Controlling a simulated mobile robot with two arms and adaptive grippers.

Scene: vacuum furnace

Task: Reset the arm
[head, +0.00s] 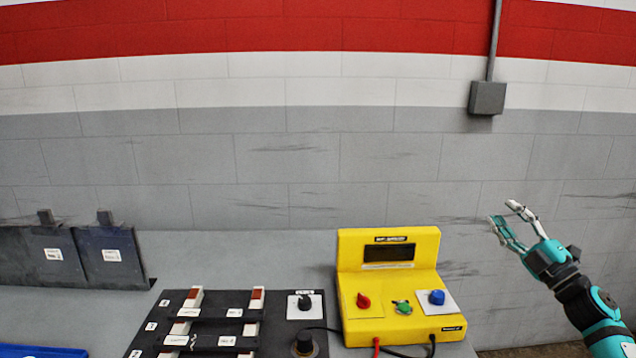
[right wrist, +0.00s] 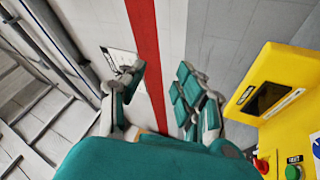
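My right gripper (head: 502,212) is teal and grey. It is raised in front of the grey wall, to the right of the yellow control box (head: 390,290), and touches nothing. In the right wrist view its two fingers (right wrist: 162,72) are spread apart with nothing between them. The yellow box stands on the table and has a dark display, a red knob (head: 363,301), a green knob (head: 403,307) and a blue knob (head: 437,297). It also shows at the right edge of the right wrist view (right wrist: 245,95). My left gripper is out of view.
A black panel (head: 215,338) with switches and labels lies left of the yellow box on the grey table (head: 240,255). Dark labelled plates (head: 108,262) stand at the far left. A blue edge (head: 40,351) shows at bottom left. Cables run in front of the yellow box.

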